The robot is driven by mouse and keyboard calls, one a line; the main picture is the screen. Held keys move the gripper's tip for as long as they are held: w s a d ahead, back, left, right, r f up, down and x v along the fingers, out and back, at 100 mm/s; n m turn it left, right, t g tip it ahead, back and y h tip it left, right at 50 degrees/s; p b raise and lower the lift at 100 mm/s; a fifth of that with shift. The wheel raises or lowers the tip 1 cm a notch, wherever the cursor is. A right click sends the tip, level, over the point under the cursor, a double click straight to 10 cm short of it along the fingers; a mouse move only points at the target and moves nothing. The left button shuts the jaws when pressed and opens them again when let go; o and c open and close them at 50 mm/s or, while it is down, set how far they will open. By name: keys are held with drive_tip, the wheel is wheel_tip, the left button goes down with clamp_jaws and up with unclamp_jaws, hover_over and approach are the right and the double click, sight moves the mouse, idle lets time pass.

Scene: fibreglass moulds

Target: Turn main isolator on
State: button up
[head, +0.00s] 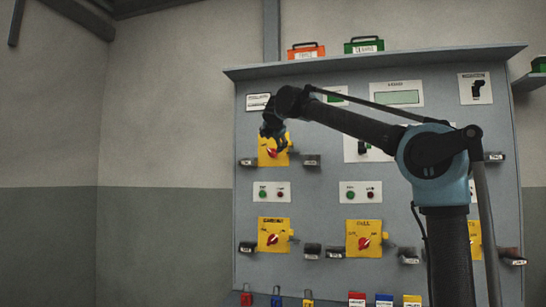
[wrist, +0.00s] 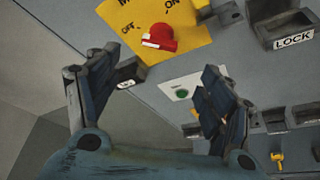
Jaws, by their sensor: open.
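The main isolator is a yellow plate (head: 266,158) with a red rotary knob (head: 272,153), at the upper left of the grey panel in the head view. In the wrist view the yellow plate (wrist: 190,40) carries OFF and ON labels, and the red knob (wrist: 160,36) shows a white mark on its left part, on the OFF side. My gripper (head: 273,132) is in front of the plate's upper part and hides some of it. In the wrist view my gripper (wrist: 160,62) is open and empty, its fingers apart, with the knob beyond them and no visible contact.
A dark LOCK holder (wrist: 288,30) sits beside the plate. A white plate with a green button (wrist: 180,93) lies below it. Two more yellow isolators (head: 273,236) (head: 364,239) are lower on the panel. Coloured padlocks (head: 277,298) hang along the bottom.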

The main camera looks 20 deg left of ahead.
sight(272, 152)
drive_tip(key=x, duration=1.4)
drive_tip(key=shift+d, duration=0.1)
drive_tip(key=shift+c, duration=0.6)
drive_tip(key=shift+s, duration=0.1)
drive_tip(key=c, duration=0.9)
